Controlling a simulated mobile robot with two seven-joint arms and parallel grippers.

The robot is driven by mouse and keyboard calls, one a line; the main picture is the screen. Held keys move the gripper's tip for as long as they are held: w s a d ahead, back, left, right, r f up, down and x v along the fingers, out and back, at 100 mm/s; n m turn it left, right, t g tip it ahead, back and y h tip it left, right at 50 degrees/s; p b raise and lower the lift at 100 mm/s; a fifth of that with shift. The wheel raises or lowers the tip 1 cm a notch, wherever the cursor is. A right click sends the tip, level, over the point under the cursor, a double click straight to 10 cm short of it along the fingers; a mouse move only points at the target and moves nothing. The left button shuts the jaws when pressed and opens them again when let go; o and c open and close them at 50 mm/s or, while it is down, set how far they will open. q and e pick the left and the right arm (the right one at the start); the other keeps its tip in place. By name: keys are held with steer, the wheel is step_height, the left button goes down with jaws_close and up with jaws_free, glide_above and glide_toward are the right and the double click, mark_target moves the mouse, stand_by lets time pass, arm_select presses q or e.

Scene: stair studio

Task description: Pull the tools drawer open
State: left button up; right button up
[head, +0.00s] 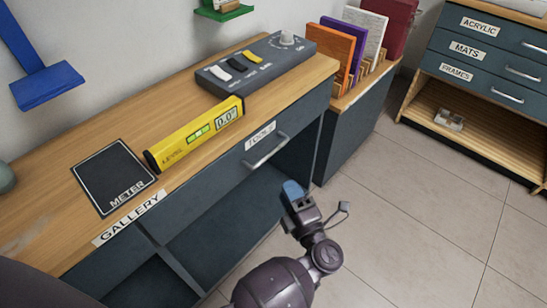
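The tools drawer (228,168) is a dark grey front under the wooden worktop, with a "TOOLS" label (261,135) at its upper edge. Its silver bar handle (267,152) sits below the label. The drawer front appears flush with the cabinet, so it looks shut. My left gripper (293,191) is in the head view, below and to the right of the handle, apart from it. A blue pad shows at its tip, but I cannot tell how far its fingers are parted. Nothing shows held in it. My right gripper is not in view.
The worktop (60,220) carries a yellow level (195,133), a black meter mat (112,178) and a grey switch box (256,63). An open shelf lies under the drawer. A lower cabinet (355,125) stands right of it. The tiled floor (420,210) is clear.

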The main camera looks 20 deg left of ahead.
arm_select(q)
steer(key=x, duration=1)
steer(key=shift+w+a, duration=0.25)
steer(key=shift+a, duration=0.05)
steer(key=shift+r, duration=0.1)
jaws_close()
